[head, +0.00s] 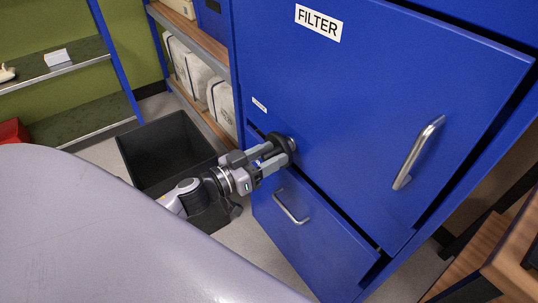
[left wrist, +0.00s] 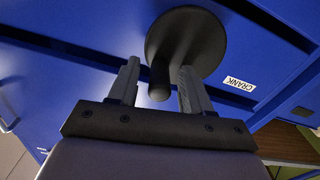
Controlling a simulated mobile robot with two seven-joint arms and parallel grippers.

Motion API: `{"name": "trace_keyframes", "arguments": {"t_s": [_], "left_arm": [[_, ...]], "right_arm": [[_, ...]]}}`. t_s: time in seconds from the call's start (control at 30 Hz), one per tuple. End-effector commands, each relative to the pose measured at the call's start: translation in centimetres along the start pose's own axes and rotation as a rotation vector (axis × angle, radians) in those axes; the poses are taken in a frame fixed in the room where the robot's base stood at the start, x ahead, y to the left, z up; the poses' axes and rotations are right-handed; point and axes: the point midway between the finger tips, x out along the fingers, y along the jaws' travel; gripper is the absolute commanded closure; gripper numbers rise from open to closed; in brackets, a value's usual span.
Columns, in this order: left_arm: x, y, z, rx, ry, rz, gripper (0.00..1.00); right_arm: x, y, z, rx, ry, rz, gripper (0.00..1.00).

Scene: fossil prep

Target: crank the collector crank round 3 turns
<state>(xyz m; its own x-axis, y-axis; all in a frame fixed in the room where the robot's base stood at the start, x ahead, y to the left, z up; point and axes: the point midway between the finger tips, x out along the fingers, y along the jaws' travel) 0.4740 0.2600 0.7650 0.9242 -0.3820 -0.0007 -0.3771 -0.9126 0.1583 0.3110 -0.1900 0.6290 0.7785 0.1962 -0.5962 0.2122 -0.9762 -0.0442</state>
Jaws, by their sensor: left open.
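The collector crank (head: 287,142) is a black round disc on the front of the blue cabinet, beside a small white label. In the left wrist view the disc (left wrist: 190,38) shows large, with a short black handle peg (left wrist: 160,82) sticking out toward me. My left gripper (head: 275,154) is at the crank, and its fingers partly cover it in the head view. In the left wrist view the open left gripper (left wrist: 159,82) has one finger on each side of the peg, with visible gaps. The right gripper is not in view.
The blue cabinet has a door labelled FILTER (head: 318,22) with a metal handle (head: 418,153), and a lower drawer with a handle (head: 291,207). A black bin (head: 150,137) stands left of my arm. Shelves with wrapped blocks (head: 190,68) are behind. A wooden table (head: 510,255) is at right.

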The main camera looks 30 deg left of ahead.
Motion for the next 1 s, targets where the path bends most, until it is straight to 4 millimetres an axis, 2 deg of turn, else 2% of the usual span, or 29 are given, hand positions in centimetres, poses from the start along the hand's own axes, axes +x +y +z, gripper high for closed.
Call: {"name": "trace_keyframes", "arguments": {"t_s": [0.13,0.17,0.2,0.3,0.67,1.0], "left_arm": [[0.0,0.01,0.01,0.0,0.0,0.0,0.51],[0.0,0.02,0.0,0.0,0.0,0.0,0.58],[0.0,0.02,0.0,0.0,0.0,0.0,0.71],[-0.01,0.02,0.0,0.0,0.0,0.0,1.0],[-0.02,0.11,0.07,0.034,0.001,0.001,1.0],[-0.02,0.48,0.69,0.25,0.001,0.0,1.0]], "right_arm": [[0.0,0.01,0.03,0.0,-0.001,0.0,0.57],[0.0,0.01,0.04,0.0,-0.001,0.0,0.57],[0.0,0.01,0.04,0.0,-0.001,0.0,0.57],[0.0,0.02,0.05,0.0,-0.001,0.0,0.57],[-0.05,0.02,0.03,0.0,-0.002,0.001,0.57],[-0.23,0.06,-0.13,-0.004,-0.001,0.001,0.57]]}}
